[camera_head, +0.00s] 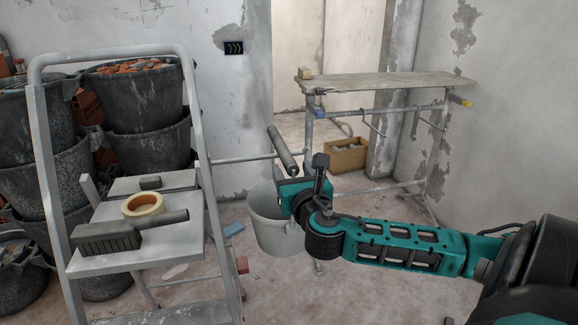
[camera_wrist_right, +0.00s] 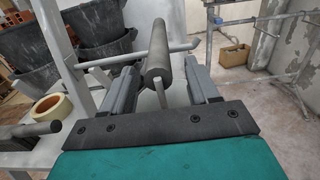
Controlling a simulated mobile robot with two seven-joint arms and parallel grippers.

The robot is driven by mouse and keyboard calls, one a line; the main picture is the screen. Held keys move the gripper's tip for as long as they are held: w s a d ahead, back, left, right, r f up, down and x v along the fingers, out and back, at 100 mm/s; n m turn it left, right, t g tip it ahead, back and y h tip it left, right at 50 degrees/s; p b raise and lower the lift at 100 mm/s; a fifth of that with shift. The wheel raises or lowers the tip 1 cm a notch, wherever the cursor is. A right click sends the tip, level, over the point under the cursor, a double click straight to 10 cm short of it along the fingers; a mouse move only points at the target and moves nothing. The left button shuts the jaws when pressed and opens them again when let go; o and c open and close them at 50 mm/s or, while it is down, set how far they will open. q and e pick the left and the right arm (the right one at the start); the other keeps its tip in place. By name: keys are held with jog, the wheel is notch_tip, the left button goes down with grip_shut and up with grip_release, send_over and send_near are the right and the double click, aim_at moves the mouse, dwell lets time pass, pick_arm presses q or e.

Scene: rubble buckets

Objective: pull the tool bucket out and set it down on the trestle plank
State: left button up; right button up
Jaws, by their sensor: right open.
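The tool bucket is a light grey bucket (camera_head: 272,230), standing to the right of the stepladder and partly hidden by my right gripper. A dark grey roller-like cylinder (camera_head: 283,150) rises above it, tilted; how it joins the bucket is hidden. My right gripper (camera_head: 288,186) is over the bucket's rim. In the right wrist view, its jaws (camera_wrist_right: 161,70) are open, one finger on each side of the cylinder (camera_wrist_right: 158,48), with gaps visible. The trestle plank (camera_head: 395,84) is at the back right. My left gripper is not in view.
A stepladder (camera_head: 200,150) carries a brush (camera_head: 108,237), a tape roll (camera_head: 143,204) and other tools. Black rubble buckets (camera_head: 150,148) are stacked behind it. A carton (camera_head: 345,156) stands beneath.

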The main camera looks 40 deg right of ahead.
jog(key=shift+x, duration=1.75)
jog(key=shift+c, duration=0.2)
grip_shut()
